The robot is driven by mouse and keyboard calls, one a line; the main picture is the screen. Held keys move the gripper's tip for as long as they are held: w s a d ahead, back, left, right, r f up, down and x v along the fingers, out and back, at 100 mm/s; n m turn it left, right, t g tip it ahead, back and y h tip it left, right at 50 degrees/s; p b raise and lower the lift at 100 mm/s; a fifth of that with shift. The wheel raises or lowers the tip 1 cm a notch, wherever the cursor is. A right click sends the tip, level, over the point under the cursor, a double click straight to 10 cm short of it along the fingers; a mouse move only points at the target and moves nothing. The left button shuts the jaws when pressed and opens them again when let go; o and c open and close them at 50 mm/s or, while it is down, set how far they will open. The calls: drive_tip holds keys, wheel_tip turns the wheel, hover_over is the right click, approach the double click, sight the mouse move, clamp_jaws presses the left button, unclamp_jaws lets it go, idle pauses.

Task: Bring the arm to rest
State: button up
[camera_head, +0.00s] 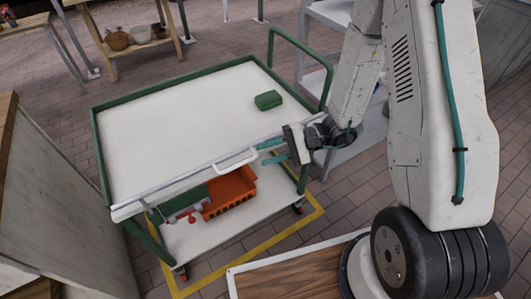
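My gripper (273,151) is in front of the right part of the cart's near edge. Its two teal fingers point left and are spread apart with nothing between them. My arm (425,110) comes down from the upper right of the picture to the gripper. A white-topped cart (170,125) with a green frame stands in front of me. A white handle (236,161) sits at its near edge, just left of the fingers; I cannot tell whether they touch it.
A green box (268,100) lies on the cart top, which is otherwise clear. An orange crate (230,195) and a red item (185,216) are on the lower shelf. A wooden table (145,45) with pots stands at the back. Walls flank the left side.

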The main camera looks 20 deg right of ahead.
idle(0.3)
drive_tip(key=s+d+r+n+h, duration=0.2)
drive_tip(key=s+d+r+h, duration=0.2)
drive_tip(key=r, duration=0.5)
drive_tip(key=s+d+r+n+h, duration=0.2)
drive_tip(key=s+d+r+h, duration=0.2)
drive_tip(key=s+r, duration=0.5)
drive_tip(key=s+d+r+n+h, duration=0.2)
drive_tip(key=s+d+r+h, duration=0.2)
drive_tip(key=r, duration=0.5)
drive_tip(key=s+h, duration=0.2)
drive_tip(key=h, duration=0.1)
drive_tip(key=shift+s+r+n+t+h, duration=0.25)
drive_tip(key=shift+n+t+h, duration=0.05)
drive_tip(key=shift+n+t, duration=0.1)
